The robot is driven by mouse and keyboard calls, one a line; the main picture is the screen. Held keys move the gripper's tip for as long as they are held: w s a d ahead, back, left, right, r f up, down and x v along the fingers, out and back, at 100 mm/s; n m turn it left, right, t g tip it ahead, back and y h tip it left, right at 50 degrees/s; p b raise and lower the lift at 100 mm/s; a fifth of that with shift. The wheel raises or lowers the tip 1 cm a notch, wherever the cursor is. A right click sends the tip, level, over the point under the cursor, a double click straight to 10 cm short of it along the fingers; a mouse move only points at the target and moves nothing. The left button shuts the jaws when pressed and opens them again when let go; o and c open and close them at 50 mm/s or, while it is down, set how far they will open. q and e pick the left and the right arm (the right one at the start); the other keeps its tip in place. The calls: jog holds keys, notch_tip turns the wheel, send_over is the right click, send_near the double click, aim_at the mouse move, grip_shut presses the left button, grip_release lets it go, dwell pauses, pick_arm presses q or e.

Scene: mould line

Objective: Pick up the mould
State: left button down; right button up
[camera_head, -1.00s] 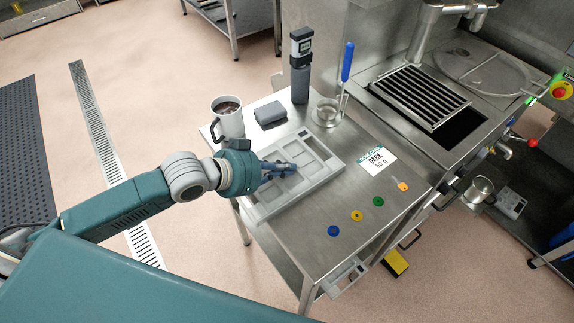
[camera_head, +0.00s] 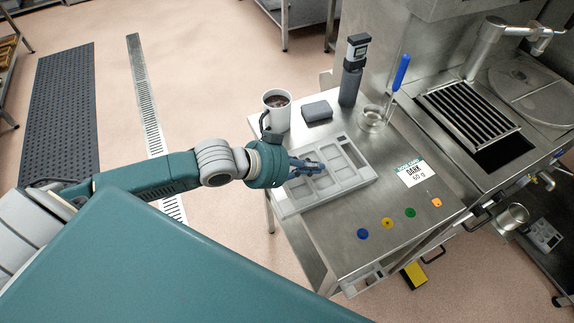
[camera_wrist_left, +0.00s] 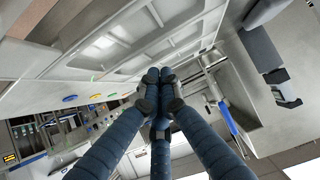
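The mould (camera_head: 347,187) is a light grey rectangular tray with several shallow compartments. It lies on the steel table (camera_head: 330,239) in the head view. It also shows in the left wrist view (camera_wrist_left: 113,66), running across the upper left. My left gripper (camera_head: 322,167) is over the mould's compartments in the head view and covers part of it. In the left wrist view, the blue fingers of the left gripper (camera_wrist_left: 159,76) come together at the tips, with nothing seen between them. I cannot tell whether the tips touch the mould. My right gripper is in neither view.
A mug (camera_head: 277,115) of dark contents, a dark grey block (camera_head: 317,111) and an upright handheld device (camera_head: 351,78) stand behind the mould. Coloured discs lie in front.

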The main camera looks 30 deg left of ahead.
aim_at(272, 193)
pick_arm(q)
jog(key=shift+s+a+f, duration=0.1)
jog(key=shift+s+a, duration=1.05)
jog(key=shift+s, duration=0.35)
jog(key=shift+s+a, duration=1.1)
jog(key=shift+s, duration=0.4)
jog(key=shift+s+a+f, duration=0.1)
jog(key=shift+s+a, duration=1.05)
jog(key=shift+s, duration=0.35)
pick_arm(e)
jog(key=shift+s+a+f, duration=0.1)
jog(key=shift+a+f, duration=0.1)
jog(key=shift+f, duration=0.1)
pick_arm(q)
jog(key=shift+w+r, duration=0.1)
